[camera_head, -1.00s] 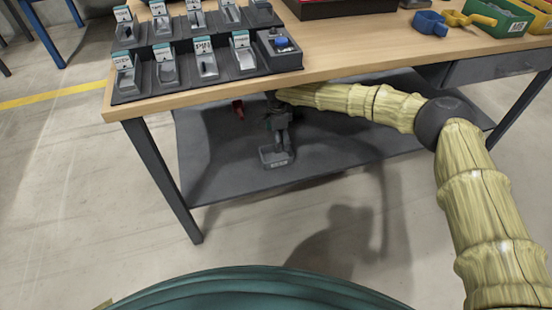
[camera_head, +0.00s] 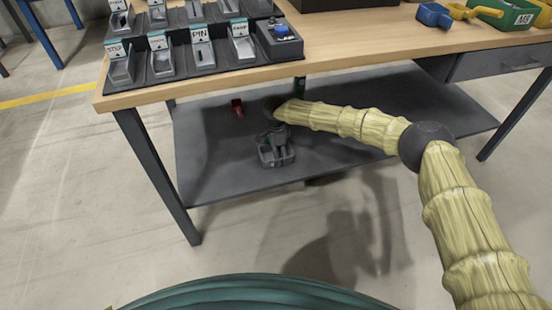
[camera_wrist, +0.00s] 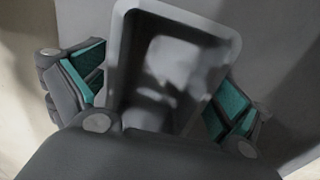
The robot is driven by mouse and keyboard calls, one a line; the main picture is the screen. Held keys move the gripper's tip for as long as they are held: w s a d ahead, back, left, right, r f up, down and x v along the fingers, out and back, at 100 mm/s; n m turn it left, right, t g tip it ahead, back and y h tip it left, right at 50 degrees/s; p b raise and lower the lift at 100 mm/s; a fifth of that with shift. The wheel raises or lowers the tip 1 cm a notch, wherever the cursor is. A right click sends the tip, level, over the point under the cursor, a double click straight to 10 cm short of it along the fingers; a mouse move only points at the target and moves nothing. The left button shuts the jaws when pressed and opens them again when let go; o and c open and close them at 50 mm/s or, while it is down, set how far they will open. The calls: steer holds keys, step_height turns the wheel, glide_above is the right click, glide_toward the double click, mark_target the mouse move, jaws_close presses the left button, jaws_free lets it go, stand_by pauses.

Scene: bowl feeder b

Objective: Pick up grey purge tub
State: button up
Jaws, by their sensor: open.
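The grey purge tub (camera_head: 277,160) is on the dark lower shelf of the workbench, near the shelf's front edge. In the wrist view the tub (camera_wrist: 232,42) is a grey open box with a rounded rim, seen from above, its inside partly in shadow. My gripper (camera_head: 275,148) is at the tub, reaching in under the tabletop. In the wrist view its teal-padded fingers (camera_wrist: 158,95) are open, one to the left and one to the right of the tub. The near end of the tub is hidden behind the gripper body. I cannot tell whether the pads touch its walls.
The wooden tabletop (camera_head: 360,58) overhangs the lower shelf (camera_head: 215,170), with a table leg (camera_head: 158,175) at the left. A small red object (camera_head: 237,107) lies farther back on the shelf. The shelf to the right is clear. Grey part holders (camera_head: 200,55) stand on top.

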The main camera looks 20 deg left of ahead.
steer(key=shift+r, duration=0.1)
steer(key=c, duration=1.2)
steer(key=shift+o, duration=0.2)
